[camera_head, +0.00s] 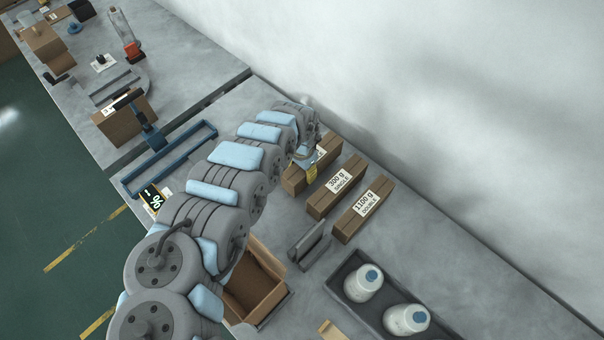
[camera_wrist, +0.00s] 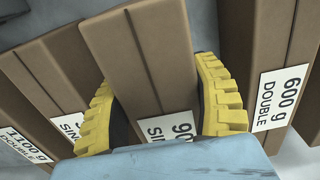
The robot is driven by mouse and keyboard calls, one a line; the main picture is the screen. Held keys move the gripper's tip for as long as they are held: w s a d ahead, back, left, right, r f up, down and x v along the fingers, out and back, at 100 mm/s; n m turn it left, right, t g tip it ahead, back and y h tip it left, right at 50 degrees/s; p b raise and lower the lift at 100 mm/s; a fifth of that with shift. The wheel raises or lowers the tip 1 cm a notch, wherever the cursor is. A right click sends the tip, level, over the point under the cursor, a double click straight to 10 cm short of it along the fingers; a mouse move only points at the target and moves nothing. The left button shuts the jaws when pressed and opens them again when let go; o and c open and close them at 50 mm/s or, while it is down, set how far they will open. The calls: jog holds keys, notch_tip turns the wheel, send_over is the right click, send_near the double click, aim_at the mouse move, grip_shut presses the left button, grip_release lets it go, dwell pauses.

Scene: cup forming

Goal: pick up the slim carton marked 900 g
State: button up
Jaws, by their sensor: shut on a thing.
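The slim brown carton (camera_wrist: 150,50) stands in the middle of the wrist view, with a white label cut off after "90". My gripper (camera_wrist: 158,80) has one yellow ribbed finger along each side of this carton and is shut on it. In the head view my gripper (camera_head: 311,171) is over the far end of the carton row, and my arm hides part of the cartons there. I cannot tell whether the held carton is lifted off the surface.
The 300 g single carton (camera_head: 336,188) and 1100 g double carton (camera_head: 362,211) stand beside it. A 600 g double carton (camera_wrist: 262,60) is close on the other side. An open box (camera_head: 256,283), grey tray with white bottles (camera_head: 345,298) and blue frame (camera_head: 172,163) are nearby.

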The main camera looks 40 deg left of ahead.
jog(key=shift+s+r, duration=0.3)
jog(key=shift+r, duration=0.6)
jog(key=s+r+p, duration=0.1)
jog(key=s+r, duration=0.1)
jog(key=s+d+r+p, duration=0.1)
jog(key=s+r, duration=0.1)
jog(key=r, duration=0.1)
jog(key=shift+s+d+p, duration=0.1)
jog(key=shift+s+p, duration=0.15)
jog(key=shift+p, duration=0.05)
jog(key=s+d+r+p, duration=0.2)
jog(key=s+p, duration=0.6)
jog(key=p, duration=0.4)
jog(key=shift+d+r, duration=0.4)
jog(key=shift+r, duration=0.4)
